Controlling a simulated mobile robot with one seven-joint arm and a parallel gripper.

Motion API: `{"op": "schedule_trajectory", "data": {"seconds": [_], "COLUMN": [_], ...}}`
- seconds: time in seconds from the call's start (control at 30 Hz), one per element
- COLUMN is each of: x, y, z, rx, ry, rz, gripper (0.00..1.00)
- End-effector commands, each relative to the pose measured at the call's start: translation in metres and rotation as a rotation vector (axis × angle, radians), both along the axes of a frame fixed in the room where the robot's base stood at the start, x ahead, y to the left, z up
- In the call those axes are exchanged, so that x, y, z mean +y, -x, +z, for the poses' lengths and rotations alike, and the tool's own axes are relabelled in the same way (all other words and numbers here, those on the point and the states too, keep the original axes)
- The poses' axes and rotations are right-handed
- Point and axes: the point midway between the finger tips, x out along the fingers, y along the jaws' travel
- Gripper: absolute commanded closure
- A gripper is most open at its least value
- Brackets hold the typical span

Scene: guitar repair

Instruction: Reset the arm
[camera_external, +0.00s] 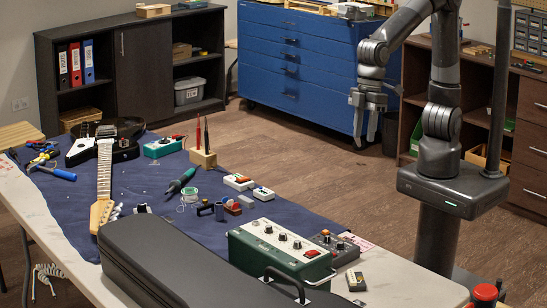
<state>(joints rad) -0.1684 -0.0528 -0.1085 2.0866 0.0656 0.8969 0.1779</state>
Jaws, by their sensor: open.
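My gripper (366,128) hangs from my arm to the right of the work table, with its fingers pointing down. The fingers are apart and nothing is between them. It shows in front of the blue drawer cabinet and the floor, apart from everything on the table. My arm is bent, with the upper links raised and the forearm coming down to the gripper.
The table (20,205) carries a blue cloth (150,190) with a black guitar (105,150), a soldering iron (182,181), a green box with knobs (282,250) and a dark case (170,262). A blue drawer cabinet (300,60) stands behind. The floor (290,150) between is clear.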

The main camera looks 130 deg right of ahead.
Motion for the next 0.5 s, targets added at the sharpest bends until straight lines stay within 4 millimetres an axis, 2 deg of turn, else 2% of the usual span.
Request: {"op": "schedule_trajectory", "data": {"seconds": [0.03, 0.2, 0.5], "x": [-0.004, -0.014, -0.028], "y": [0.014, 0.059, 0.137], "z": [0.01, 0.032, 0.049], "rx": [-0.024, -0.089, -0.204], "ry": [0.0, 0.01, 0.058], "rz": [0.007, 0.038, 0.09], "gripper": [0.6, 0.6, 0.6]}}
